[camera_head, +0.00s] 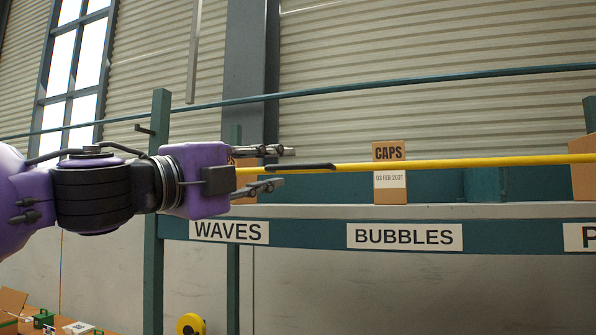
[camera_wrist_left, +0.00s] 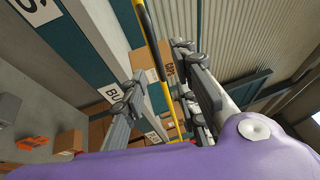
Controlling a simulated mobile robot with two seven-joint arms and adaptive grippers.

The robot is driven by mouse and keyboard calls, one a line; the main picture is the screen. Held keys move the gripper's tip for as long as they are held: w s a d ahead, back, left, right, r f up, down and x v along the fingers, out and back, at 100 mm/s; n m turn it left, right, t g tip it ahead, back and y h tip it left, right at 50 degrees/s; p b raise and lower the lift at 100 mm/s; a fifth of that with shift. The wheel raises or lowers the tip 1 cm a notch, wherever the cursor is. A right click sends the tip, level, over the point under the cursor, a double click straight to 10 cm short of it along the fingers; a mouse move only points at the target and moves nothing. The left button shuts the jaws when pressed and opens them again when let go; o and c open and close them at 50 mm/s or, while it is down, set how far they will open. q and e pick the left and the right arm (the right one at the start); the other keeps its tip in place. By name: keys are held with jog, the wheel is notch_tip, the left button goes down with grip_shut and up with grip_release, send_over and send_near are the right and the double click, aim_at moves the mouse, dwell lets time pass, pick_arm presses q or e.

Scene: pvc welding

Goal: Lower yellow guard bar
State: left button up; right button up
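The yellow guard bar (camera_head: 450,163) runs almost level across the front of the shelf in the head view, with a black grip section (camera_head: 315,166) near its left end. My left gripper (camera_head: 282,168) is at that end, with its fingers open, one above and one below the bar. In the left wrist view the bar (camera_wrist_left: 150,40) passes between the two spread fingers (camera_wrist_left: 157,78), with gaps visible on both sides. I cannot tell whether either finger touches it. My right gripper is not in view.
A teal shelf beam (camera_head: 310,233) carries WAVES and BUBBLES labels below the bar. A CAPS box (camera_head: 390,190) stands on the shelf behind the bar. A teal post (camera_head: 155,260) stands at left. A round yellow part (camera_head: 191,324) and open boxes (camera_head: 12,305) are low down.

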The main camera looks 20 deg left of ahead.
aim_at(293, 167)
pick_arm(q)
jog(key=b+x, duration=0.1)
jog(key=x, duration=0.1)
jog(key=b+x, duration=0.1)
jog(key=x, duration=0.2)
jog(key=f+b+x, duration=0.1)
jog(key=x, duration=0.1)
jog(key=shift+w+r, duration=0.1)
jog(key=shift+w, duration=0.35)
jog(key=shift+r, duration=0.15)
jog(key=shift+s+a, duration=0.1)
grip_shut()
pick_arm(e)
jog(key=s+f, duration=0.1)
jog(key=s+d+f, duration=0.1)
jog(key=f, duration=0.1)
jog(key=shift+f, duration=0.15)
